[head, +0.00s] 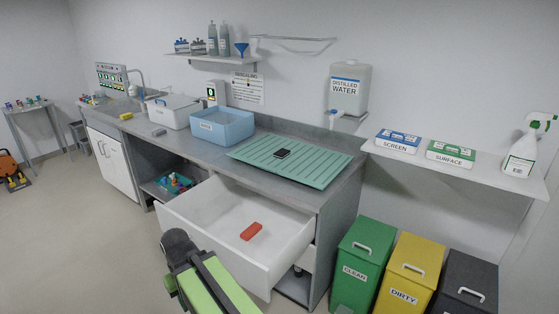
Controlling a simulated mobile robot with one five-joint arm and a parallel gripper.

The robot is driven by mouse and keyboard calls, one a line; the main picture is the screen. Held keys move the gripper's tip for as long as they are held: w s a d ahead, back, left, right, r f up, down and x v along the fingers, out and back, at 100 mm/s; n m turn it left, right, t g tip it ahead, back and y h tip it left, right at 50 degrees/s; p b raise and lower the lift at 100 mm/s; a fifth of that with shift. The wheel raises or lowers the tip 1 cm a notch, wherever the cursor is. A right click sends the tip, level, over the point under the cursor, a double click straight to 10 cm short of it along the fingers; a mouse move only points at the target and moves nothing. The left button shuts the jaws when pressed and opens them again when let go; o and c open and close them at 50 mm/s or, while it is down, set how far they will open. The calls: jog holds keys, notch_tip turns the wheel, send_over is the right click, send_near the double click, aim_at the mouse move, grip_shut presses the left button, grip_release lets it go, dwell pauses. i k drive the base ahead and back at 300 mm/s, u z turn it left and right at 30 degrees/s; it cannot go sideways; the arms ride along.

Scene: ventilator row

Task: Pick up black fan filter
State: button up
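A small black block-like piece, seemingly the black fan filter (282,153), lies on the ribbed green mat (325,168) on the grey counter. It lies near the middle of the mat, with nothing on top of it. My green and black arm shows at the bottom, in front of the open drawer. No gripper fingers can be made out, and the arm is well apart from the black piece.
An open white drawer (200,214) juts out below the counter, with a red block (251,231) inside. A blue tub (222,126) stands left of the mat. Green (358,262), yellow (408,270) and dark (468,285) bins stand at right. Open floor lies at left.

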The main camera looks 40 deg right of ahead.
aim_at(282, 153)
jog(key=z, duration=0.15)
jog(key=i, duration=0.95)
jog(key=u, duration=0.05)
